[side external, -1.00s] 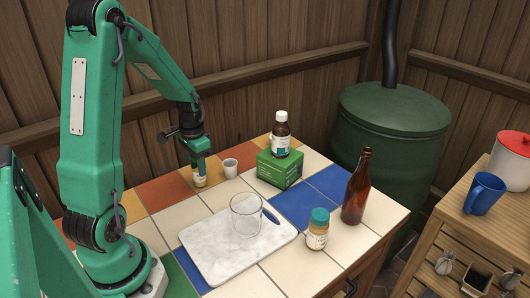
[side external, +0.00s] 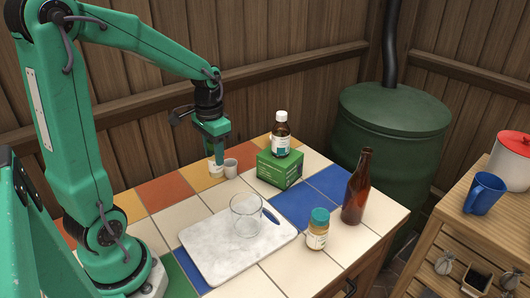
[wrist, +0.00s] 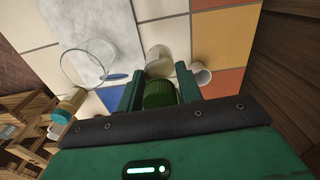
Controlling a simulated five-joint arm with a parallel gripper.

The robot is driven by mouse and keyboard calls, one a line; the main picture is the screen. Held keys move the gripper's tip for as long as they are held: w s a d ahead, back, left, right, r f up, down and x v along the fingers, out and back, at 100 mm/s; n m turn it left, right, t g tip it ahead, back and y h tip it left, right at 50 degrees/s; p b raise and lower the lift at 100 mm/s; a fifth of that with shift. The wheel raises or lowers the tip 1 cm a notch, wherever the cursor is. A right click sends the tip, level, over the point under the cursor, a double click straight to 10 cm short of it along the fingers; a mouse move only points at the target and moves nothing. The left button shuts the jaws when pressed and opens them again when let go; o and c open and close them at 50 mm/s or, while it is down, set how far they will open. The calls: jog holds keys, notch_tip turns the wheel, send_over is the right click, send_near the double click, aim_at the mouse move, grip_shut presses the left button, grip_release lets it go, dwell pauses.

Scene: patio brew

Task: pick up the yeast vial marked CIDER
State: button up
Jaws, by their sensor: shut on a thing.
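A small vial with a pale label (side external: 215,168) hangs in my gripper (side external: 212,146), directly left of a small white cup. In the wrist view its green cap (wrist: 160,94) sits between the two green fingers of my gripper (wrist: 160,84), and its pale body (wrist: 158,60) shows past the cap. My gripper is shut on it. The label's writing is too small to read, so I cannot tell whether it says CIDER. I cannot tell whether the vial's base touches the tiles. A jar with a teal cap (side external: 318,229) stands apart at the front.
The white cup (side external: 231,168) is close beside the vial. A green box (side external: 279,170) bears a brown bottle with a white cap (side external: 281,136). A marble board (side external: 205,250) bears a glass beaker (side external: 245,215). A tall brown bottle (side external: 356,190) stands at right. Tiles left of the board are clear.

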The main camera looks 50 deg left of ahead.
jog(key=shift+w+d+r, duration=0.1)
jog(key=shift+d+r, duration=0.4)
jog(key=shift+d, duration=0.25)
